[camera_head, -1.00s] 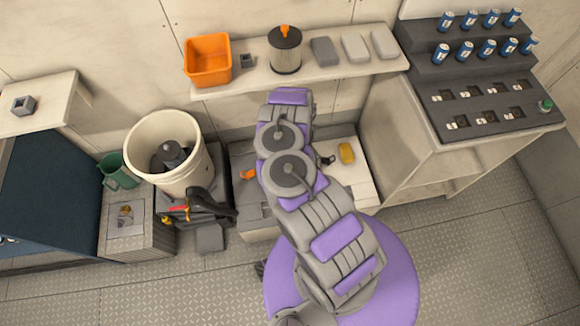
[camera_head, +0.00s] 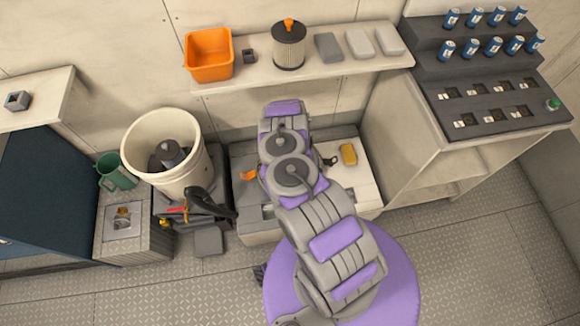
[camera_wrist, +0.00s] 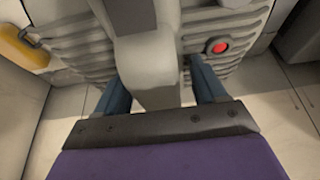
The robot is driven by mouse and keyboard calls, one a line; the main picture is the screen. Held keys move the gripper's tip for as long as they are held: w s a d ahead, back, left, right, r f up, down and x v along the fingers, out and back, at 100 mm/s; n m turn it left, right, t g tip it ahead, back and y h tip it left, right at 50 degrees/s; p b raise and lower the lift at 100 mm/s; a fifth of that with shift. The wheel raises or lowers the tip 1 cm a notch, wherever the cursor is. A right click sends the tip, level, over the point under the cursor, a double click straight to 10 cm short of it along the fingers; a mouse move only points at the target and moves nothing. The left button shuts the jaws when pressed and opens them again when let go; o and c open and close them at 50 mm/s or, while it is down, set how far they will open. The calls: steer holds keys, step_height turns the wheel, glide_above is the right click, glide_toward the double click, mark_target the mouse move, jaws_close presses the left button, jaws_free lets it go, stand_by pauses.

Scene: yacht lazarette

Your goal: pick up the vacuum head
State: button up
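The vacuum head appears to be the grey ribbed body (camera_wrist: 75,38) with a red button (camera_wrist: 217,46) in the wrist view. A pale grey bar, like a handle (camera_wrist: 148,60), rises from it toward the camera. My gripper (camera_wrist: 162,85) has its two blue-grey fingers on either side of this bar. A narrow gap shows at the right finger; contact on the left is unclear. In the head view, my arm hides the gripper and most of the body. An orange latch (camera_head: 248,175) shows beside my arm there.
A white bucket (camera_head: 135,130) stands on a dark base to the left. Above is a shelf (camera_head: 300,77) with an orange bin (camera_head: 208,55) and a filter canister (camera_head: 288,47). A yellow block (camera_head: 348,154) lies right of my arm. A stepped can rack (camera_head: 425,65) stands right.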

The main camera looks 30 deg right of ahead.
steer(key=shift+a+r, duration=0.1)
steer(key=shift+a, duration=0.15)
steer(key=shift+c, duration=1.4)
steer(key=shift+d, duration=0.45)
steer(key=c, duration=0.6)
steer(key=shift+a, duration=0.15)
jaws_close()
steer(key=shift+a, duration=0.1)
steer(key=shift+s, duration=0.1)
